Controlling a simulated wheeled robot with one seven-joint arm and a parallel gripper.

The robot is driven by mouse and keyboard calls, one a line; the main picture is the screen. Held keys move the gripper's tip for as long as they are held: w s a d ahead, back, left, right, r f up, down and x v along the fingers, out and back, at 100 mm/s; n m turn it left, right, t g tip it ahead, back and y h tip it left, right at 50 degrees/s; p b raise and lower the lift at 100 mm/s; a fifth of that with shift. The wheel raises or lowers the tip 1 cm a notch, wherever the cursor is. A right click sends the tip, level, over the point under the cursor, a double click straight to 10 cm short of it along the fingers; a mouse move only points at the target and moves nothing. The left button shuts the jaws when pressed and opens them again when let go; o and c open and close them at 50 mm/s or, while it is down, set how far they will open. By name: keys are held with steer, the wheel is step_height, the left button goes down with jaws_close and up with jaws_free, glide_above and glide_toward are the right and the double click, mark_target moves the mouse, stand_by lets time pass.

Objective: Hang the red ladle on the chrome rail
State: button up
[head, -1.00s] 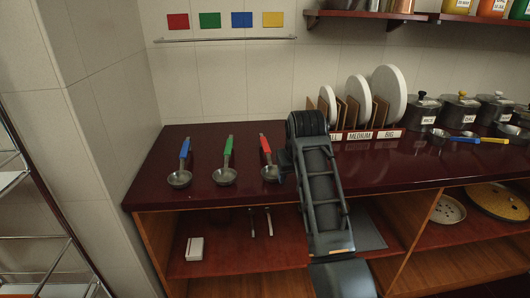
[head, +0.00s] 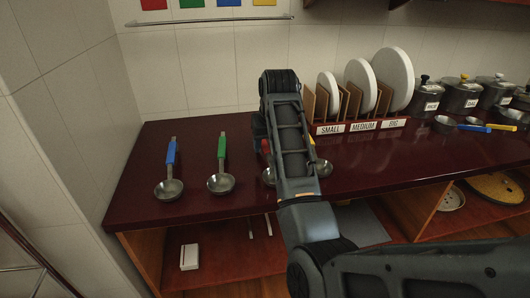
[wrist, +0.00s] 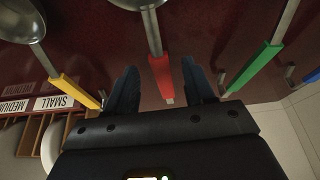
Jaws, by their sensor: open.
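The red ladle lies on the dark red counter; its red handle (wrist: 160,76) shows in the wrist view between the two fingers of my gripper (wrist: 159,82). My gripper is open, with a finger on either side of the handle and gaps to it. In the head view my arm covers most of the ladle; a bit of its red handle (head: 265,147) and the edge of its bowl (head: 267,177) show. The chrome rail (head: 208,21) runs along the tiled wall at the upper left, below the coloured squares, and nothing hangs on it.
A green ladle (head: 221,168) and a blue ladle (head: 170,172) lie to the left. A yellow-handled ladle (wrist: 72,88) lies on the other side, its bowl (head: 322,168) right of my arm. A plate rack (head: 345,127) stands behind right. Lidded pots (head: 460,95) stand farther right.

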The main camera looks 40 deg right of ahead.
mark_target(267, 148)
steer(key=x, duration=0.5)
steer(key=shift+w, duration=0.1)
jaws_close()
stand_by(0.3)
